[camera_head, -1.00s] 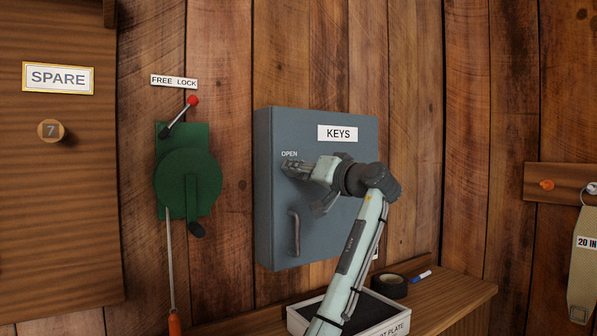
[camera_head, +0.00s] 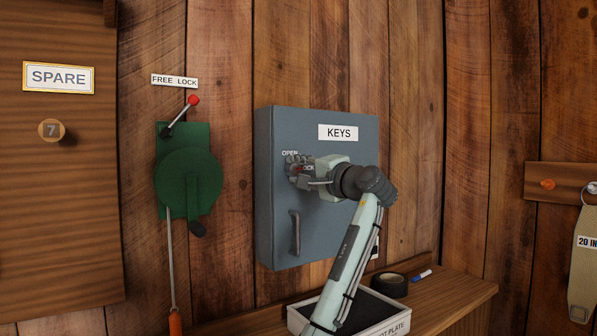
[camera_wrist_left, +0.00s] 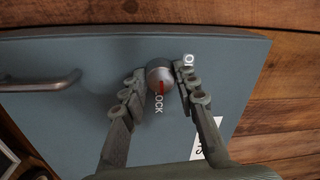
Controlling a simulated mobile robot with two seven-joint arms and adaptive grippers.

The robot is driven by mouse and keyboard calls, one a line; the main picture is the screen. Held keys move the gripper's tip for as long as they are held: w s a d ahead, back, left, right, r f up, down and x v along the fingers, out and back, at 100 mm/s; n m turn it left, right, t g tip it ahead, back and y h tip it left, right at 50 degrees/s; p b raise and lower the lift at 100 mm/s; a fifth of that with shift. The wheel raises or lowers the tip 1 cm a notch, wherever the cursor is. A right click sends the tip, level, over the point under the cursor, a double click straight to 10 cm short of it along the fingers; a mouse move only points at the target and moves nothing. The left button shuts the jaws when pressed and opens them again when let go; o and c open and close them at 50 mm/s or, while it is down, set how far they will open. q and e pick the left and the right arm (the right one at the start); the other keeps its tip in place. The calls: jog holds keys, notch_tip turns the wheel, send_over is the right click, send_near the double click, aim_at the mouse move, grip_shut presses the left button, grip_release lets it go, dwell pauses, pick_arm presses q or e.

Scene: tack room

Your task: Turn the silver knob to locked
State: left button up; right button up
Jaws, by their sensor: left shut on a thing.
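The silver knob (camera_wrist_left: 160,74) is on the front of the grey-blue KEYS cabinet (camera_head: 345,225). Its red mark points at the LOCK label (camera_wrist_left: 158,103) in the left wrist view. The OPEN label (camera_head: 289,154) is partly covered in the head view, and only its first letter shows in the left wrist view. My left gripper (camera_wrist_left: 158,82) has one finger on each side of the knob and is shut on it. In the head view the left gripper (camera_head: 297,170) hides most of the knob. My right gripper is not in view.
A bar handle (camera_head: 295,233) is below the knob on the cabinet. A green crank device (camera_head: 188,180) hangs at the left. A shelf (camera_head: 450,297) below holds a white-rimmed tray (camera_head: 385,327), a black tape roll (camera_head: 390,286) and a marker (camera_head: 421,275).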

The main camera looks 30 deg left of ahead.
pick_arm(q)
jog(key=shift+m, duration=0.6)
jog(key=o, duration=1.2)
jog(key=shift+c, duration=0.2)
jog(key=v, duration=1.2)
